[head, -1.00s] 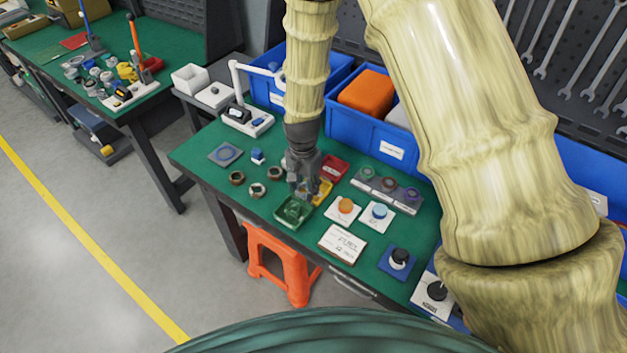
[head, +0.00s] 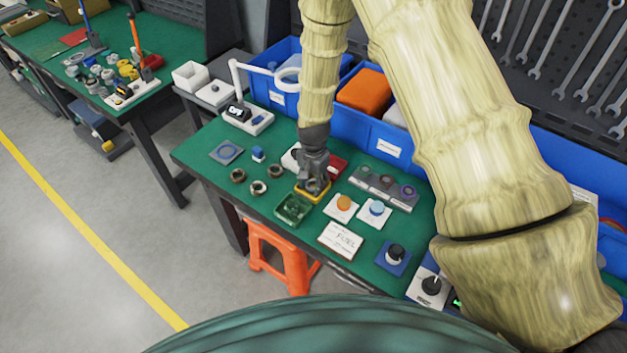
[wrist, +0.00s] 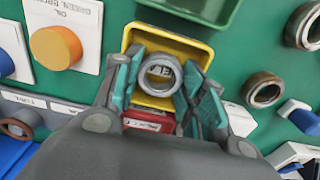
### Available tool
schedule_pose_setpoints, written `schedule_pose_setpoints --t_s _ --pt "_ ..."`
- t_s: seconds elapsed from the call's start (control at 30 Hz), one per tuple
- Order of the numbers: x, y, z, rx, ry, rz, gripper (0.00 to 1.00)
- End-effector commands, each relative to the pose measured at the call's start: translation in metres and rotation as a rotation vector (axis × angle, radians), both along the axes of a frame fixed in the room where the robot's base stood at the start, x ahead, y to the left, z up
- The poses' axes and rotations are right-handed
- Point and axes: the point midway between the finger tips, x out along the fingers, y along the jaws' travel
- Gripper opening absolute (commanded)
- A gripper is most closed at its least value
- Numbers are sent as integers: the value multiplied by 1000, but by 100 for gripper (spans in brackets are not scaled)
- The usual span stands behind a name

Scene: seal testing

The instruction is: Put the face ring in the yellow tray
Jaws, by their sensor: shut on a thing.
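The face ring (wrist: 149,92), a grey metal ring, shows in the wrist view between the two teal-padded fingertips of my gripper (wrist: 160,82). My gripper is shut on it. The yellow tray (wrist: 196,50) lies directly below and behind the ring, with dark lettering on its floor showing through the ring's hole. In the head view my gripper (head: 313,182) points down over the yellow tray (head: 323,197), covering much of it. I cannot tell whether the ring touches the tray floor.
A green tray (head: 281,217) adjoins the near side, and a red tray (head: 341,163) the far side. Several loose rings (head: 258,188) lie to the left. Orange (head: 344,202) and blue (head: 377,208) buttons stand to the right. Blue bins (head: 360,130) line the back.

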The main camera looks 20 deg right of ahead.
Motion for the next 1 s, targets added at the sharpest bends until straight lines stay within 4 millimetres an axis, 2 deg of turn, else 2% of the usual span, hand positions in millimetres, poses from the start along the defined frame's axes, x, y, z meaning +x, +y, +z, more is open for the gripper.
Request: schedule_pose_setpoints --t_s 0.33,0.37,0.4,0.77,1.0 --pt "0 0 -5 -1 1 0 16" --pt "0 0 -4 -1 1 0 44" --pt "0 0 -4 -1 1 0 50" --pt "0 0 2 0 0 0 50" --pt "1 0 24 -1 -2 0 50"
